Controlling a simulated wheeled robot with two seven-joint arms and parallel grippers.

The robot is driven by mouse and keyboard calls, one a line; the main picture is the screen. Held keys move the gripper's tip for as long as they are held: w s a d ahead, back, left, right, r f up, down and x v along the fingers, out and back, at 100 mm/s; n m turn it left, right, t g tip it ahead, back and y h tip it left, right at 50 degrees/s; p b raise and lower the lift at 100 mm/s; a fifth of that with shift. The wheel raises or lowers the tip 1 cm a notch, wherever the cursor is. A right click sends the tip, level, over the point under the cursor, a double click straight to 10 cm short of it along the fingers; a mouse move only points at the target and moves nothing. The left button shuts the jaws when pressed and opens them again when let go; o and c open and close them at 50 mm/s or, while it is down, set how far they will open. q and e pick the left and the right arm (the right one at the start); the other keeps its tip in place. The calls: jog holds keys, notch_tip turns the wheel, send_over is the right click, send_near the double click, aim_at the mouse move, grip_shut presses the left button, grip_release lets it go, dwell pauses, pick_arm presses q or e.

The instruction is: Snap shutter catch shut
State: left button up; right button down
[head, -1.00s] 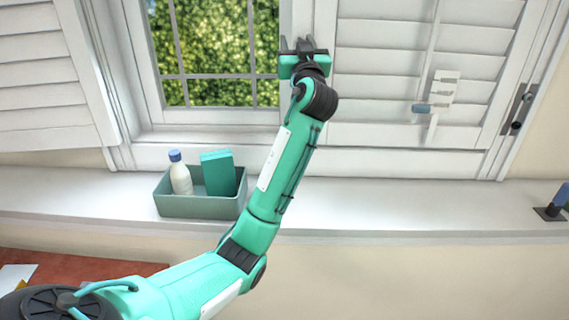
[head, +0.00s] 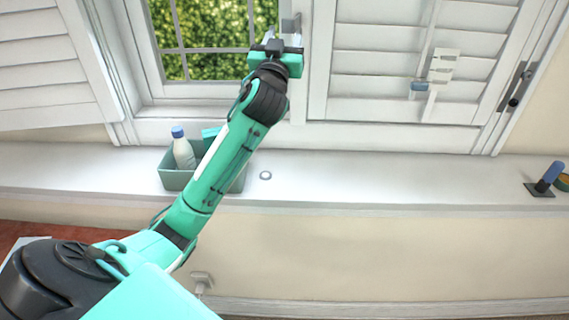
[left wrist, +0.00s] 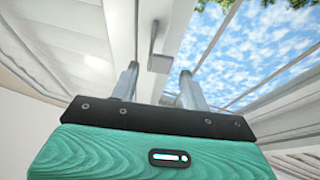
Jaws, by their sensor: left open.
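A small grey catch (head: 290,25) sits at the left edge of the right louvred shutter (head: 395,95), beside the window panes. In the left wrist view the catch (left wrist: 159,50) shows as a narrow bar with a block, ahead of my fingers and roughly between their lines. My left gripper (head: 284,42) is open and empty, just below the catch in the head view. Its two grey fingers (left wrist: 157,85) stand apart in the wrist view; I cannot tell whether either touches the catch. My right gripper is not in view.
A left shutter (head: 45,70) stands folded aside. On the sill (head: 380,180) are a bin (head: 176,180) with a white bottle and a teal box, a small ring (head: 265,175), and a blue-handled item (head: 549,176). The shutter carries a tilt rod (head: 432,60). The sill's middle right is clear.

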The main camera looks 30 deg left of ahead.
pick_arm(q)
jog(key=f+b+v, duration=0.1)
jog(key=b+v, duration=0.1)
jog(key=v, duration=0.6)
notch_tip(320, 180, down, 26)
jog(key=s+d+m+g+h, duration=0.1)
jog(key=d+m+g+h, duration=0.1)
jog(key=g, duration=0.4)
jog(key=shift+s+d+r+m+g+h, duration=0.25)
jog(key=shift+d+g+h, duration=0.2)
jog(key=shift+h, duration=0.25)
